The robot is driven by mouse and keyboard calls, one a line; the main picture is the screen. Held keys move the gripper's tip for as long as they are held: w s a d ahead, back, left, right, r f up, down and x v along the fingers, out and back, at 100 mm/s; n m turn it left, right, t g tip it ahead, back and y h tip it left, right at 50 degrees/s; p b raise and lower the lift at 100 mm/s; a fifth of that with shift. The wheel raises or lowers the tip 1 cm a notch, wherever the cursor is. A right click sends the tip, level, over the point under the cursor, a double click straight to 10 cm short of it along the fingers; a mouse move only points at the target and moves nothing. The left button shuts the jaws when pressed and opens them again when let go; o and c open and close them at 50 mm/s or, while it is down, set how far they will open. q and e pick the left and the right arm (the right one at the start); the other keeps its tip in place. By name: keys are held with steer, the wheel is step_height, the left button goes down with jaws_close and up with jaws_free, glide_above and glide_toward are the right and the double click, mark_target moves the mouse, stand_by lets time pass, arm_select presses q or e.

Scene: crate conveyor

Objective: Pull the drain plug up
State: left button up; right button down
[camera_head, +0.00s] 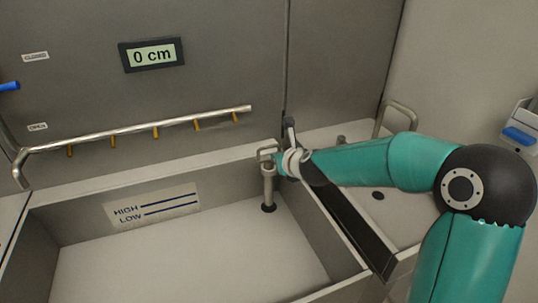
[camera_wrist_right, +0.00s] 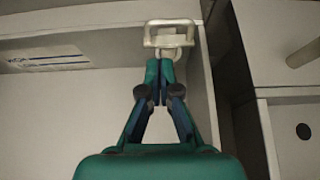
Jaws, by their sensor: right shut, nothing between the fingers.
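The drain plug (camera_head: 268,186) is an upright metal rod with a loop handle at its top and a dark base on the floor of the basin (camera_head: 80,184). In the right wrist view the pale loop handle (camera_wrist_right: 170,37) shows just beyond my fingertips. My right gripper (camera_head: 279,160) is at the height of the handle, close on its right side. In the wrist view my right gripper (camera_wrist_right: 160,64) has its fingers together, with nothing between them. I cannot tell whether the tips touch the handle. My left gripper is not in view.
A display (camera_head: 152,55) on the back wall reads 0 cm. A pipe with several nozzles (camera_head: 140,130) runs above the basin. A HIGH/LOW label (camera_head: 150,206) is on the inner wall. A dark gap (camera_head: 350,228) separates the basin from a surface with a dark hole (camera_head: 378,195).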

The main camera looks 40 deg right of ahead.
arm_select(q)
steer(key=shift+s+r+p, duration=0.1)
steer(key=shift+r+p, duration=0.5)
arm_select(e)
steer(key=x, duration=0.9)
steer(key=shift+w+f, duration=0.2)
steer(key=shift+w, duration=0.05)
steer(key=shift+d, duration=0.1)
arm_select(q)
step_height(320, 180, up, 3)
steer(key=p, duration=0.3)
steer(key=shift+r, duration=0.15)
arm_select(e)
step_height(320, 180, up, 5)
steer(key=shift+f, duration=0.1)
